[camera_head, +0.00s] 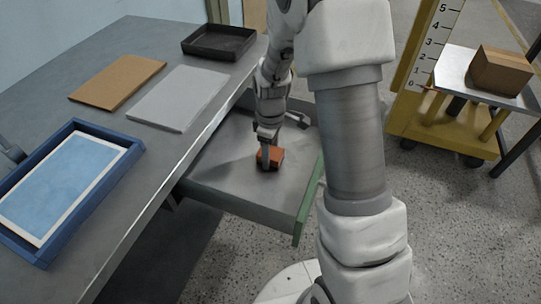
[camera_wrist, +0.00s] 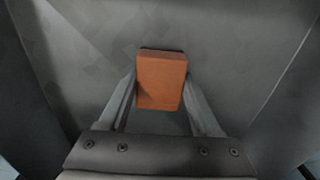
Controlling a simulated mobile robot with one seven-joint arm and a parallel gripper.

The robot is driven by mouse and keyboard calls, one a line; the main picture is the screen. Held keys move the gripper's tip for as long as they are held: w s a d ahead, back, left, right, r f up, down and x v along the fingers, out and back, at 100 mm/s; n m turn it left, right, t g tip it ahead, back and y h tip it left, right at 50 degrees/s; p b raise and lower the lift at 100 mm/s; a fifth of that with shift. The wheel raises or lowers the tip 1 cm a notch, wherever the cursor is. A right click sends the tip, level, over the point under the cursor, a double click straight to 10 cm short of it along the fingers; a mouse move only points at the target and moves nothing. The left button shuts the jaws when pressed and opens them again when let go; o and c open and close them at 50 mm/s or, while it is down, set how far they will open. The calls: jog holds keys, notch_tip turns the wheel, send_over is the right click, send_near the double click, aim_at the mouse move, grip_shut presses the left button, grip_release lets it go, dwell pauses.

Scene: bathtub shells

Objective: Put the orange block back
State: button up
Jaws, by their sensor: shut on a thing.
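The orange block (camera_head: 275,158) is low over the bottom of an open grey drawer (camera_head: 235,180) that sticks out from under the workbench. My gripper (camera_head: 268,162) reaches down into the drawer and is shut on the block. In the wrist view the orange block (camera_wrist: 161,82) sits between the two fingers (camera_wrist: 160,100), with the grey drawer bottom (camera_wrist: 90,50) behind it. I cannot tell whether the block touches the drawer bottom.
On the workbench (camera_head: 160,160) lie a blue-framed tray (camera_head: 128,140), a brown board (camera_head: 117,82), a grey sheet (camera_head: 180,98) and a black tray (camera_head: 218,42). A yellow cart (camera_head: 430,125) and a box (camera_head: 500,72) on a small table stand at right.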

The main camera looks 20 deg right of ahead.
aim_at(271, 152)
jog(key=shift+f, duration=0.2)
jog(key=o, duration=1.5)
jog(key=shift+c, duration=0.2)
jog(key=shift+r, duration=0.1)
jog(key=s+r+m+t+p, duration=0.1)
jog(key=s+r+m+p, duration=0.2)
jog(key=r, duration=0.9)
jog(key=s+r+m+t+p, duration=0.15)
jog(key=s+r, duration=0.45)
jog(key=r, duration=0.7)
jog(key=s+r+m+t, duration=0.1)
jog(key=s+r+m, duration=0.1)
jog(key=s, duration=0.3)
jog(key=s+r+m+t, duration=0.2)
jog(key=s+m, duration=0.2)
jog(key=s, duration=0.2)
jog(key=shift+s+r, duration=0.2)
jog(key=shift+r, duration=0.15)
